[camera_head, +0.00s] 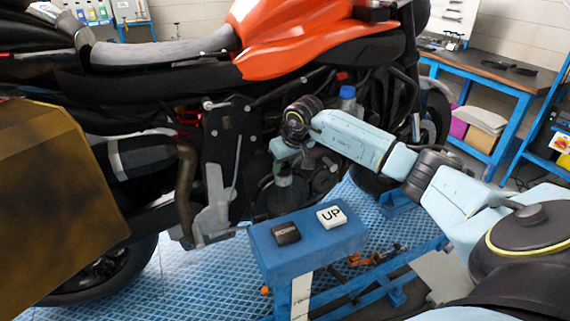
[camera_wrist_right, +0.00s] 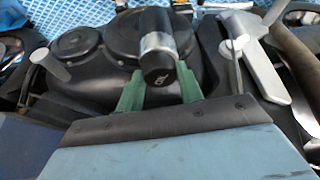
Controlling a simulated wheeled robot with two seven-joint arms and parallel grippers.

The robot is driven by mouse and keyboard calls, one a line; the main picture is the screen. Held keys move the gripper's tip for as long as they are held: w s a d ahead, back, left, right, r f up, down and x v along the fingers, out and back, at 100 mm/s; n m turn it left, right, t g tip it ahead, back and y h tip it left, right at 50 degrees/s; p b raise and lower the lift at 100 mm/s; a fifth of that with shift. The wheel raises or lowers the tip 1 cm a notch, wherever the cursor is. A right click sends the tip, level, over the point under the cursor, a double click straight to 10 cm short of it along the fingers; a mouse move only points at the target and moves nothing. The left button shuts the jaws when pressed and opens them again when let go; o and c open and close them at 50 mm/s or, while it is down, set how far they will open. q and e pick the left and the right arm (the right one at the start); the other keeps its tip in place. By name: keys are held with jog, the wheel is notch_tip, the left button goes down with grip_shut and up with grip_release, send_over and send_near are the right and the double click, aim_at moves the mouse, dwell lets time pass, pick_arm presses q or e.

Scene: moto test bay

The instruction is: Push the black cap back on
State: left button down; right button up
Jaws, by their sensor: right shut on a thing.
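My right gripper (camera_wrist_right: 160,88), with green fingers, is shut on the cap, one finger on each side. In the head view my right gripper (camera_head: 284,172) is at the lower engine side of the orange motorcycle (camera_head: 290,35). There the cap is too small and covered to make out clearly. I cannot tell whether the cap is seated. My left gripper is in neither view.
A blue box (camera_head: 275,262) with a black button (camera_head: 286,233) and a white "UP" button (camera_head: 331,216) stands below my right arm. Round black engine covers (camera_wrist_right: 78,43) and a grey lever (camera_wrist_right: 262,75) lie close around the gripper. A workbench (camera_head: 490,75) stands at the back right.

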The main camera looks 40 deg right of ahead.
aim_at(285, 167)
dwell(0.6)
jog(key=o, duration=1.5)
jog(key=shift+r+p, duration=2)
jog(key=shift+r, duration=1.45)
